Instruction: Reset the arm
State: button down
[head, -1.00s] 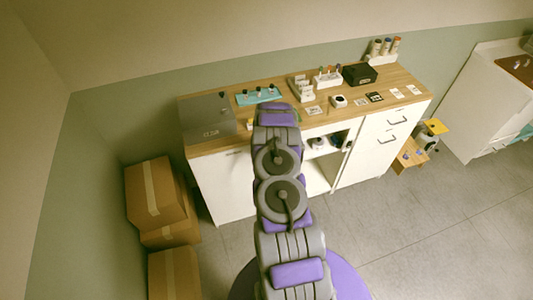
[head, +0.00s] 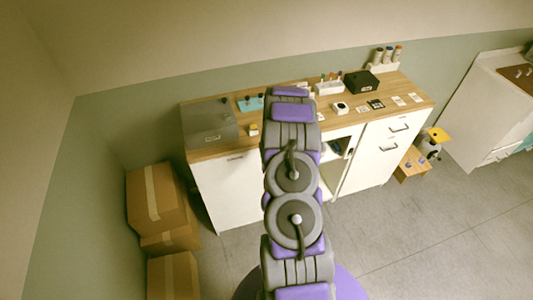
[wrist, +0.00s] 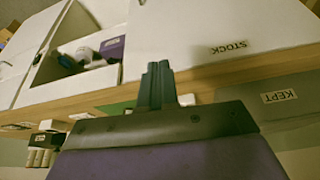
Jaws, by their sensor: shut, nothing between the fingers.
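My gripper (wrist: 155,86) shows in the wrist view with its two dark fingers together and nothing between them. It points at the wooden counter edge (wrist: 85,101) and the white cabinet front (wrist: 225,25), which appear upside down there. In the head view my purple and grey arm reaches out toward the counter (head: 250,143), and its own links hide the gripper. Whether the fingers touch the counter cannot be told.
A grey box (head: 208,122) marked KEPT stands at the counter's left end, and a black box (head: 361,82) stands right of my arm. Small bottles in a white rack (head: 383,66) stand at the back. Cardboard boxes (head: 157,198) are stacked at left.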

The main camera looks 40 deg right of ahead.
jog(key=w+a+r+n+y+b, duration=0.1)
jog(key=w+a+r+b, duration=0.25)
jog(key=a+r, duration=0.4)
jog(key=s+a+r+n+g+y+b, duration=0.1)
jog(key=s+a+r+n+b, duration=0.2)
jog(key=a, duration=0.8)
jog(key=s+a+r+g+y+b, duration=0.1)
jog(key=s+a+r+b, duration=0.35)
jog(key=a, duration=0.55)
jog(key=s+a+n+g+b, duration=0.1)
jog(key=s+a+b, duration=0.3)
jog(key=s, duration=1)
jog(key=s+a+n+g+b, duration=0.1)
jog(key=s+a+b, duration=0.4)
jog(key=s, duration=1)
jog(key=a+g, duration=0.1)
jog(key=a, duration=0.2)
jog(key=shift+s+a+r+n+h, duration=0.3)
jog(key=shift+a+r, duration=0.05)
jog(key=shift+r, duration=0.05)
